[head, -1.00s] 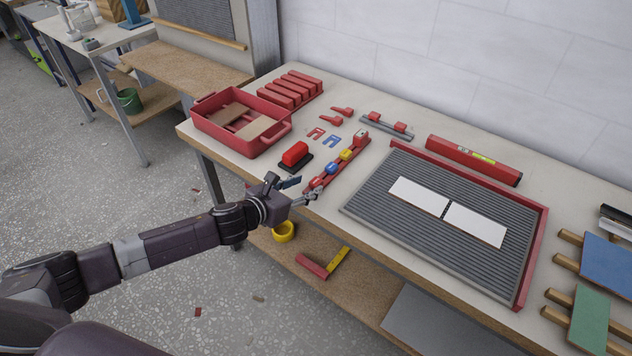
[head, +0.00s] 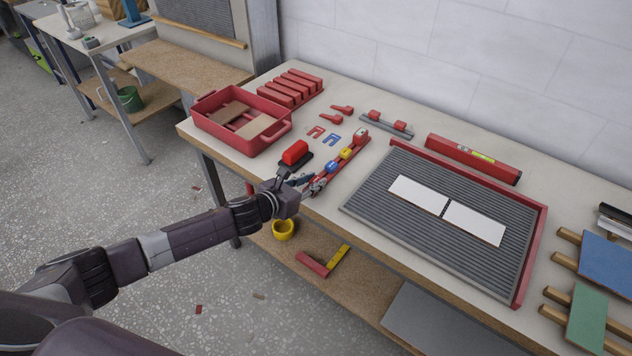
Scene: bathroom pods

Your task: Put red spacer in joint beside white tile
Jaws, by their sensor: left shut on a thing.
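A red rack (head: 354,150) at the bench's front edge carries a blue spacer (head: 332,166) and a yellow spacer (head: 345,153). My left gripper (head: 314,183) is at the rack's near end, shut on the red spacer, which is mostly hidden by the fingers. Two white tiles, a left one (head: 415,194) and a right one (head: 474,223), lie end to end on a grey ridged bed (head: 400,230). A narrow dark joint (head: 445,209) runs between them. My right gripper is out of view.
A red tray (head: 215,132) with tile pieces and a red block on a black base (head: 295,153) stand left of the rack. Red and blue U-shaped pieces (head: 331,140) lie behind it. A red level (head: 472,160) lies behind the bed; floats (head: 588,320) lie right.

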